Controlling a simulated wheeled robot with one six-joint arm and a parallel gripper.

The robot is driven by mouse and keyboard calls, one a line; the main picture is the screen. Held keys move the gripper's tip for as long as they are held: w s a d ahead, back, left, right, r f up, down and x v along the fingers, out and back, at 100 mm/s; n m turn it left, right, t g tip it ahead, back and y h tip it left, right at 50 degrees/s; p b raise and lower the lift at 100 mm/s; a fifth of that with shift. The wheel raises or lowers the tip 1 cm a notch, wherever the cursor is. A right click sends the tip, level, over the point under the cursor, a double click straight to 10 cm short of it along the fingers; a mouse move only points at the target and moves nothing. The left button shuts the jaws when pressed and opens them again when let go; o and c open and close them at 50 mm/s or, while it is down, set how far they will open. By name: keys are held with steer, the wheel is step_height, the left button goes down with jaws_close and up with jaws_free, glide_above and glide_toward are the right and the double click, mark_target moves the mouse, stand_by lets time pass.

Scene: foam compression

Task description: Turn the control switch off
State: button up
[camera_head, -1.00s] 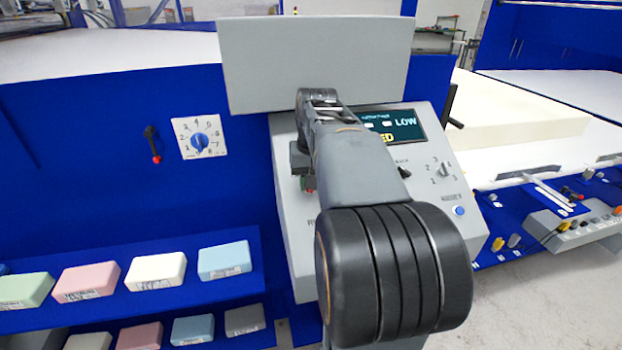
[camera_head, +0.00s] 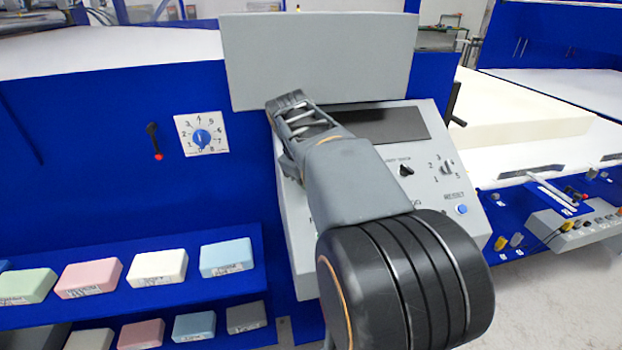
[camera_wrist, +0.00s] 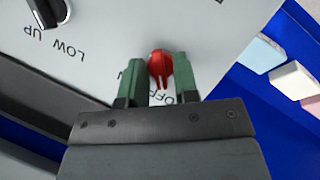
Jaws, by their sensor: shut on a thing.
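The red control switch knob (camera_wrist: 160,65) stands on the grey control panel (camera_head: 432,192), beside lettering that seems to read OFF. In the wrist view my gripper (camera_wrist: 159,78) has its two green fingers on either side of the knob and is shut on it. In the head view my arm hides the knob and the fingers. The display (camera_head: 385,125) on the panel is dark. A black knob (camera_wrist: 48,12) with LOW and UP lettering near it is at the wrist view's upper left.
A black selector (camera_head: 404,170), a numbered dial (camera_head: 447,168) and a blue reset button (camera_head: 462,209) sit on the panel's right. A blue dial (camera_head: 201,137) is on the wall at left. Foam blocks (camera_head: 157,267) fill the shelves below. A grey board (camera_head: 318,60) rises behind the panel.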

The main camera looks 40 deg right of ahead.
steer(key=shift+r+n, duration=0.1)
steer(key=shift+n, duration=0.2)
stand_by(0.4)
steer(key=o, duration=0.6)
steer(key=p+v, duration=0.1)
steer(key=v, duration=1.2)
steer(key=shift+a+r, duration=0.3)
